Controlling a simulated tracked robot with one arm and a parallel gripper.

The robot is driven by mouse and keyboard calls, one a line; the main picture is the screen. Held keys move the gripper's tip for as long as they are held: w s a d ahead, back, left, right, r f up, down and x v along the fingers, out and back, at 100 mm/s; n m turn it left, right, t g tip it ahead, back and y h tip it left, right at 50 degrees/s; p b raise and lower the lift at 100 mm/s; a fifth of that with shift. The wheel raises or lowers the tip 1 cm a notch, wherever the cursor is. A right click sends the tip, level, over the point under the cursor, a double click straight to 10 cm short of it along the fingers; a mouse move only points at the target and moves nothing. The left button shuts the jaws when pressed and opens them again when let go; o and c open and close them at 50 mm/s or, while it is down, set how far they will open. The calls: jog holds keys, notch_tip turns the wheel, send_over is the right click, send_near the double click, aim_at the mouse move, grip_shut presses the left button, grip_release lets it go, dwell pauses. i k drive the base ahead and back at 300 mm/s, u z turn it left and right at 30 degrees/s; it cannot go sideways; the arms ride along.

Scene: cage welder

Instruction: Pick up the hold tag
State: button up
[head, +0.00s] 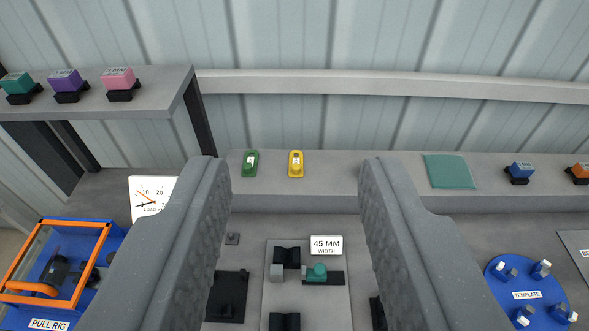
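Two small tags lie on the grey back ledge: a green tag (250,163) and, to its right, a yellow tag (296,164). Each has a small pale label, too small to read, so I cannot tell from the writing which one is the hold tag. My gripper (294,178) is open, with one grey finger at each side of the picture's middle. Both tags appear in the gap between the fingers, the yellow one near its centre. Nothing is between the fingers in their grip; the tags lie beyond the fingertips.
A fixture plate (255,295) with clamps and a "45 MM WIDTH" sign (326,245) lies below the gap. A blue pull rig (100,262) is left, a round blue template (500,285) right. A teal pad (449,171) and blue block (519,171) sit on the ledge. A shelf (160,100) holds coloured blocks.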

aim_at(296, 164)
jog(key=u, duration=0.05)
jog(key=i, duration=0.9)
jog(key=z, duration=0.05)
